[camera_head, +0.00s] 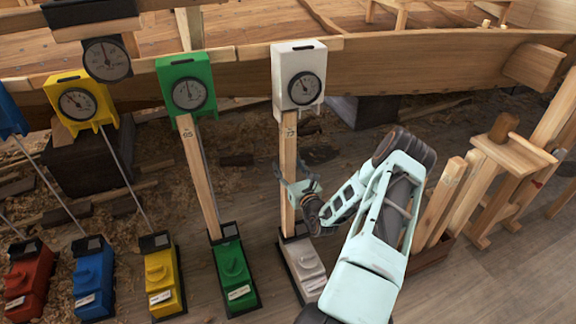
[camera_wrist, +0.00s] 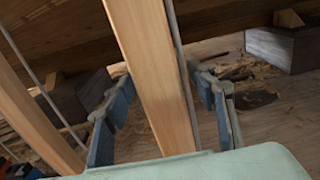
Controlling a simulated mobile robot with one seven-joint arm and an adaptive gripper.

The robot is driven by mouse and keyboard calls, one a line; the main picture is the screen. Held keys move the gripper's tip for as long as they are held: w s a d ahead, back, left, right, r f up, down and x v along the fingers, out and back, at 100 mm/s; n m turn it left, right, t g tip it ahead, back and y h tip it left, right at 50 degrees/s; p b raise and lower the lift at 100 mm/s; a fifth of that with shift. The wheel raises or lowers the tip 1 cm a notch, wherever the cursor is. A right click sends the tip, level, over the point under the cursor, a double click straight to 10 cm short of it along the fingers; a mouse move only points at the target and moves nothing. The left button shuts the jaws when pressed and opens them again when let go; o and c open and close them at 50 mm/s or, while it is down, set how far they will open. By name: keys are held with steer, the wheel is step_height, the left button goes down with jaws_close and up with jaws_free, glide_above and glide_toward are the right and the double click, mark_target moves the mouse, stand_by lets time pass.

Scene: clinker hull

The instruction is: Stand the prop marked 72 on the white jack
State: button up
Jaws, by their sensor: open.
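A wooden prop (camera_head: 288,160) stands nearly upright, from the white jack (camera_head: 304,262) at the floor up to the white gauge box (camera_head: 299,78). Dark marks show near its top, too small to read surely as 72. Its foot meets the back of the white jack, and its top end is at the gauge box's underside. My gripper (camera_head: 297,188) is open around the prop's middle. In the wrist view, the prop (camera_wrist: 152,75) passes between the two open fingers, with a visible gap on each side. A thin rod (camera_wrist: 182,75) runs close beside it.
A prop (camera_head: 199,175) stands on the green jack (camera_head: 234,272) to the left. Yellow (camera_head: 163,275), blue (camera_head: 93,280) and red (camera_head: 28,280) jacks stand farther left. Several props (camera_head: 440,203) lean in a wooden box at right, beside a wooden stand (camera_head: 513,160). The plank hull (camera_head: 420,60) runs behind.

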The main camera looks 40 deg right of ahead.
steer(key=v, duration=1.2)
steer(key=shift+s+r, duration=0.1)
steer(key=shift+s, duration=0.05)
steer(key=shift+p+v, duration=0.55)
steer(key=shift+v, duration=1.75)
steer(key=shift+s, duration=0.15)
